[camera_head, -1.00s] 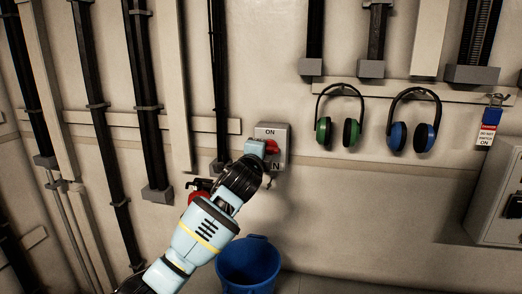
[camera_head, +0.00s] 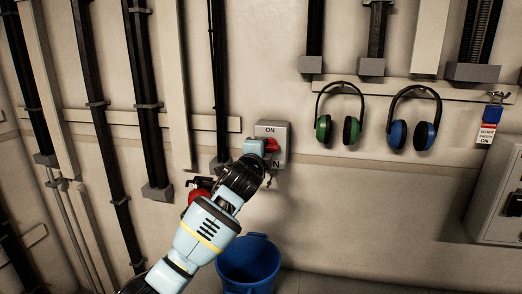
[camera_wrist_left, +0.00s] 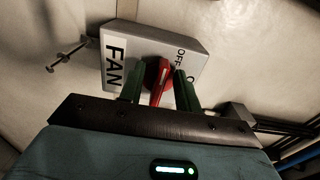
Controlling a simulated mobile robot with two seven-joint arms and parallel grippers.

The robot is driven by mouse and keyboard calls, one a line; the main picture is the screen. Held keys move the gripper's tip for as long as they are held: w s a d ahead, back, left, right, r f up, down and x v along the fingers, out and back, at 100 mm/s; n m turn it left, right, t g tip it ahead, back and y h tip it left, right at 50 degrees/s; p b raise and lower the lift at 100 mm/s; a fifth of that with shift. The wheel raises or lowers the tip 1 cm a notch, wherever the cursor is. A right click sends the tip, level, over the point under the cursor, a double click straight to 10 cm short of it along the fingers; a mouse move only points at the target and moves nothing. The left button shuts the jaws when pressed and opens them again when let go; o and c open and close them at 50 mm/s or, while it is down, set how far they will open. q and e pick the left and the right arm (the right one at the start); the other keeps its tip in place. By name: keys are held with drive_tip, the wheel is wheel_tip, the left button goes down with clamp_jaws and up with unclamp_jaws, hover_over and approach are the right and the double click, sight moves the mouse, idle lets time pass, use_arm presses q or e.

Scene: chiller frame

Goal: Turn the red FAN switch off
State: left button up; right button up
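The red FAN switch (camera_head: 271,146) is a rotary handle on a grey box (camera_head: 280,130) on the wall. The box is marked ON at its top and FAN below. My left gripper (camera_head: 262,150) is at the switch and covers the box's left side. In the left wrist view its two green fingers (camera_wrist_left: 160,88) stand on either side of the red handle (camera_wrist_left: 158,76), with narrow gaps showing beside it. Contact at the fingertips is hard to tell. The handle lies roughly crosswise on the box. OFF is printed near it. My right gripper is not in view.
Green earmuffs (camera_head: 339,113) and blue earmuffs (camera_head: 415,120) hang to the right. A padlock with a tag (camera_head: 489,130) hangs beyond them. A red round object (camera_head: 197,197) is partly hidden behind my arm. A blue bucket (camera_head: 249,265) stands below. A grey cabinet (camera_head: 501,205) is at far right.

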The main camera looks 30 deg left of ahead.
use_arm(q)
drive_tip(key=shift+s, duration=0.1)
drive_tip(key=v, duration=0.7)
drive_tip(key=shift+s, duration=0.3)
drive_tip(key=shift+d, duration=0.1)
idle(0.5)
drive_tip(key=s+d+f+n+g+h, duration=0.15)
drive_tip(key=s+f, duration=0.25)
drive_tip(key=f, duration=0.7)
drive_tip(key=s+d+f+n+g+h, duration=0.1)
drive_tip(key=s+d+f+h, duration=0.2)
drive_tip(key=f, duration=0.7)
drive_tip(key=s+d+f+n+g, duration=0.25)
drive_tip(key=s+f, duration=0.25)
drive_tip(key=f, duration=0.6)
drive_tip(key=s+d+f+n+g, duration=0.1)
drive_tip(key=s+f+n, duration=0.1)
drive_tip(key=s+f, duration=0.3)
drive_tip(key=s+d+f+n+g+h, duration=0.1)
drive_tip(key=s+f, duration=0.5)
drive_tip(key=s, duration=0.6)
drive_tip(key=s+d+f+n, duration=0.3)
drive_tip(key=s+f, duration=0.3)
drive_tip(key=s, duration=0.3)
drive_tip(key=shift+s+n+g+h, duration=0.25)
drive_tip(key=shift+n+g+h, duration=0.15)
drive_tip(key=shift+n, duration=0.5)
